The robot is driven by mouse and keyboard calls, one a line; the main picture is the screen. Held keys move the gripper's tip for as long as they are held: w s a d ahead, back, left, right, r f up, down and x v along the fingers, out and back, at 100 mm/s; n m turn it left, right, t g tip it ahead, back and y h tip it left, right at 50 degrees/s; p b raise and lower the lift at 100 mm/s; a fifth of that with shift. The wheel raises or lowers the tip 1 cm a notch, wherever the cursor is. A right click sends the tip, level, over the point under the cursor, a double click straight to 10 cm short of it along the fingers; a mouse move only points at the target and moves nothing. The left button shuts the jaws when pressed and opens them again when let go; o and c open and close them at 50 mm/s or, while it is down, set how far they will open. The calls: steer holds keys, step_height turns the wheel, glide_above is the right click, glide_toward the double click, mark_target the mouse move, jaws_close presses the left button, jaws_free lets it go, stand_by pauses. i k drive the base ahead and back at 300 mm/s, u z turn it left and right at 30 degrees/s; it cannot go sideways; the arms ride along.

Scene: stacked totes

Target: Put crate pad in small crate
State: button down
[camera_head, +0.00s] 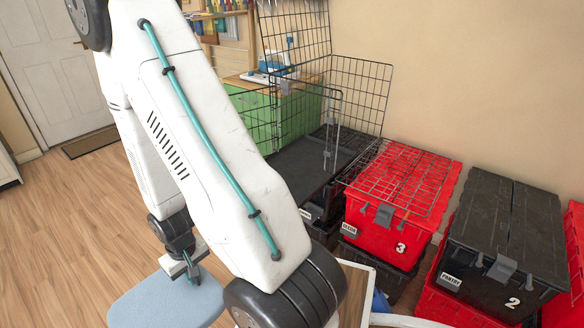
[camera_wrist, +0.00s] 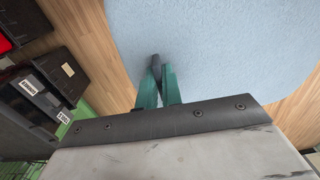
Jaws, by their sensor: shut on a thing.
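The light blue crate pad (camera_head: 165,303) hangs over the floor at the lower left of the head view. It fills much of the wrist view (camera_wrist: 225,45). My gripper (camera_head: 188,270) is shut on the pad; its teal fingers (camera_wrist: 157,78) close at the pad's surface in the wrist view. The small crate is a black wire crate with a dark tray floor (camera_head: 300,175), standing on totes right of my arm. Its top stands raised and one wire panel (camera_head: 405,182) lies out over a red tote. My arm hides the crate's left part. The pad is apart from the crate.
Red tote 3 (camera_head: 385,232) and black-lidded tote 2 (camera_head: 510,235) stand right of the crate along the wall. Green drawers (camera_head: 245,118) stand behind the crate. Wood floor (camera_head: 60,225) is clear on the left. Dark totes (camera_wrist: 35,85) show left in the wrist view.

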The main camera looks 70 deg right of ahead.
mark_target(297, 173)
steer(key=i, duration=3.3)
steer(key=z, duration=3.65)
steer(key=i, duration=0.6)
